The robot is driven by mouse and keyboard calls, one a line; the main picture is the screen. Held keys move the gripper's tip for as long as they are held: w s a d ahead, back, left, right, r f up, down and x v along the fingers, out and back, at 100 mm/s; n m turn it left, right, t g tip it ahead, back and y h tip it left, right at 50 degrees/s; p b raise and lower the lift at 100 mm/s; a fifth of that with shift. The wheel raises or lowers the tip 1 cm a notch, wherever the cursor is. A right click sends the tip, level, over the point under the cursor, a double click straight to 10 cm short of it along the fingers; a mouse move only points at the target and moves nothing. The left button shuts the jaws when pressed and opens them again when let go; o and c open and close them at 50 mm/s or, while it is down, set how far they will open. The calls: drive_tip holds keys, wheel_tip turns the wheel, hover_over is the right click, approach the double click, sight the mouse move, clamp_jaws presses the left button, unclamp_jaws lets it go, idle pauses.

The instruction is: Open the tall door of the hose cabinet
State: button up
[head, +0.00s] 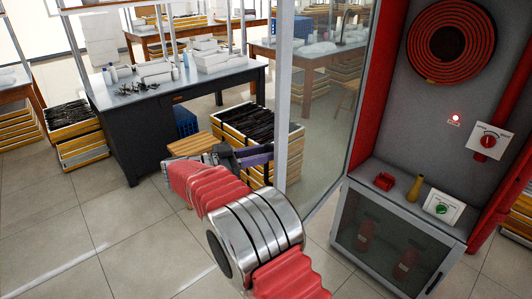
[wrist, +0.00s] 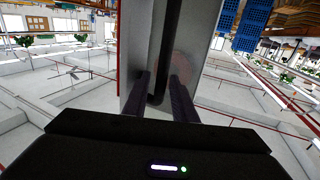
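The tall door (head: 326,110) is a glass panel in a grey frame. It stands swung out from the left side of the red hose cabinet (head: 386,75), and the inside shows openly. My gripper (head: 262,154) is beside the door's outer upright in the head view. In the wrist view, my two dark fingers (wrist: 163,97) are spread on either side of a dark upright bar, apparently the door handle (wrist: 158,50), in front of the grey door frame (wrist: 192,45). Gaps show beside the bar. I cannot tell whether a finger touches it.
Inside the cabinet are a coiled red hose (head: 451,41) and two control boxes. A lower glass-fronted compartment (head: 395,243) stands below. A crate of dark items (head: 250,128) and a dark workbench (head: 140,130) are left of the door. Tiled floor is clear at lower left.

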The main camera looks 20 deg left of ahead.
drive_tip(key=v, duration=1.3)
drive_tip(key=shift+s+a, duration=0.25)
drive_tip(key=shift+a, duration=0.05)
drive_tip(key=shift+c, duration=0.5)
